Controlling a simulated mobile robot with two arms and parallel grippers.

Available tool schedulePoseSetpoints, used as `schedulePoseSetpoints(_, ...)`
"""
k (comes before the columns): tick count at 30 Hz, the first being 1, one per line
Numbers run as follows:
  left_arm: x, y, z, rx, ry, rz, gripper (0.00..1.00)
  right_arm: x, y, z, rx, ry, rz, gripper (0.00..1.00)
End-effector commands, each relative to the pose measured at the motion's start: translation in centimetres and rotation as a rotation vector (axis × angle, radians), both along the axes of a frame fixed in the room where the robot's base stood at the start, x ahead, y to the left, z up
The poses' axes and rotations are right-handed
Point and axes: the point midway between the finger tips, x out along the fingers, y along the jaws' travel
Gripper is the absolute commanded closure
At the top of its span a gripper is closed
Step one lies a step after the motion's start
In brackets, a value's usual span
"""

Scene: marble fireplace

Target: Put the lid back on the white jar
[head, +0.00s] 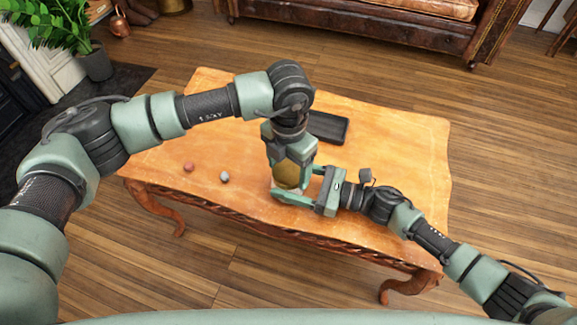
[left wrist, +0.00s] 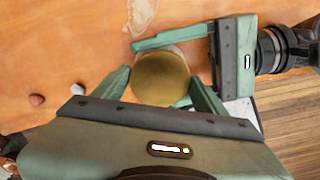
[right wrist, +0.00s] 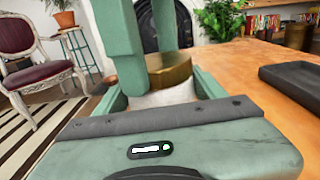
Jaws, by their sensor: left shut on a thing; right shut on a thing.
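The gold lid (head: 287,177) is between the fingers of my left gripper (left wrist: 160,88), which points down from above and is shut on it. In the left wrist view the lid (left wrist: 160,77) shows as a round gold disc. The white jar (right wrist: 165,95) stands near the table's front edge, between the fingers of my right gripper (right wrist: 160,92), which is shut on it from the side. In the right wrist view the lid (right wrist: 170,70) is directly over the jar's top; I cannot tell whether it is fully seated. The jar is mostly hidden in the head view.
A black tray (head: 328,127) lies behind the grippers on the wooden table (head: 400,150). A reddish ball (head: 188,167) and a grey ball (head: 224,176) lie to the left. The table's right side is clear. A leather sofa (head: 350,22) stands behind.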

Motion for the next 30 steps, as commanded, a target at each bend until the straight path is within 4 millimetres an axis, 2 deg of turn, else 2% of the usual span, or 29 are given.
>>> schedulePoseSetpoints(2, 0.0, 0.0, 0.0, 0.001, -0.001, 0.0, 0.77, 0.0, 0.0, 0.0, -0.001, 0.0, 0.0, 1.0)
schedulePoseSetpoints(3, 0.0, 0.0, 0.0, 0.001, -0.001, 0.0, 0.26, 0.0, 0.0, 0.0, -0.001, 0.0, 0.0, 1.0)
schedulePoseSetpoints(6, 0.0, 0.0, 0.0, 0.001, -0.001, 0.0, 0.03, 0.0, 0.0, 0.0, -0.001, 0.0, 0.0, 1.0)
schedulePoseSetpoints(15, 0.0, 0.0, 0.1, 0.001, -0.001, 0.0, 0.03, 0.0, 0.0, 0.0, -0.001, 0.0, 0.0, 1.0)
schedulePoseSetpoints(19, 0.1, 0.0, 1.0, -0.001, -0.002, 0.0, 0.03, 0.0, 0.0, 0.0, -0.001, 0.0, 0.0, 1.0)
schedulePoseSetpoints(23, 0.1, 0.0, 3.2, 0.0, -0.005, 0.0, 0.03, 0.0, 0.0, 0.0, -0.001, 0.0, 0.0, 1.0)
schedulePoseSetpoints(30, 0.1, 0.0, 8.4, -0.001, -0.004, -0.001, 0.03, 0.0, 0.0, 0.0, -0.001, 0.0, 0.0, 1.0)
